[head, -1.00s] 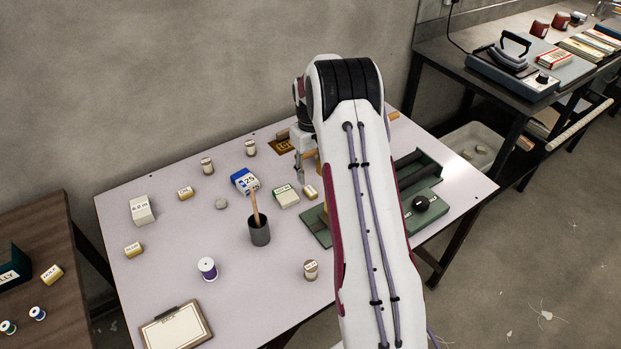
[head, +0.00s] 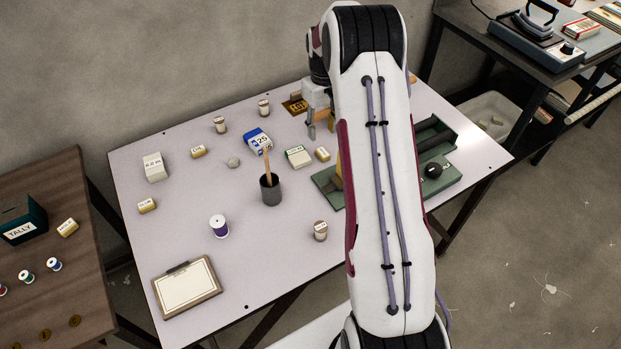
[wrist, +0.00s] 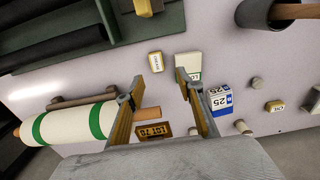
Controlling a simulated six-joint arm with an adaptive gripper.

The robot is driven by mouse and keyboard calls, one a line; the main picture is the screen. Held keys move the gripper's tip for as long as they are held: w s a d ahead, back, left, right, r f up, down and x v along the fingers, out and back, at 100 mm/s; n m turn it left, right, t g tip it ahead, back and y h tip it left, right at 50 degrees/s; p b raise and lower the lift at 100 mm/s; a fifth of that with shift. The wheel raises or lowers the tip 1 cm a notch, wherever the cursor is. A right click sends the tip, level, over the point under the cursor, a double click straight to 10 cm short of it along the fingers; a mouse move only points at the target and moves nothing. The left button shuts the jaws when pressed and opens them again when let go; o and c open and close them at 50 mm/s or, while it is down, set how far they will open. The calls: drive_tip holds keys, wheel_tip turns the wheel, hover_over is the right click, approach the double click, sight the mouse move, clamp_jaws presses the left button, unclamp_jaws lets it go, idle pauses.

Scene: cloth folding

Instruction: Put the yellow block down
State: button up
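Small yellow blocks with labels lie on the pale table. One yellow block (head: 322,154) lies right of a white box with a green label (head: 298,156). In the wrist view this block (wrist: 156,59) shows beyond my left fingertip, apparently on the table. Other yellow blocks (head: 198,151) (head: 147,205) lie farther left. My gripper (head: 320,128) is above the back of the table, partly hidden by my arm. In the wrist view my gripper (wrist: 168,70) has its fingers apart with nothing held between them.
A blue-and-white box (head: 257,140), a dark cup with a stick (head: 270,190) and several spools stand nearby. A green fixture (head: 440,172) lies right, partly behind my arm. A clipboard (head: 187,286) lies front left. The table's front middle is mostly clear.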

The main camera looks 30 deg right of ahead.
drive_tip(key=s+a+r+t, duration=0.1)
drive_tip(key=s+a+r, duration=0.35)
drive_tip(key=r, duration=0.35)
drive_tip(key=s+a+r+t, duration=0.1)
drive_tip(key=s+a+r, duration=0.3)
drive_tip(key=a+r, duration=0.3)
drive_tip(key=s+a+r+t, duration=0.1)
drive_tip(key=s+a+r, duration=0.3)
drive_tip(key=r, duration=0.5)
drive_tip(key=s+a+r+t, duration=0.1)
drive_tip(key=s+a, duration=0.3)
drive_tip(key=s, duration=0.7)
drive_tip(key=s+a+r+t, duration=0.1)
drive_tip(key=s+a, duration=0.4)
drive_tip(key=s, duration=0.6)
drive_tip(key=shift+o, duration=0.5)
drive_tip(key=shift+f, duration=0.15)
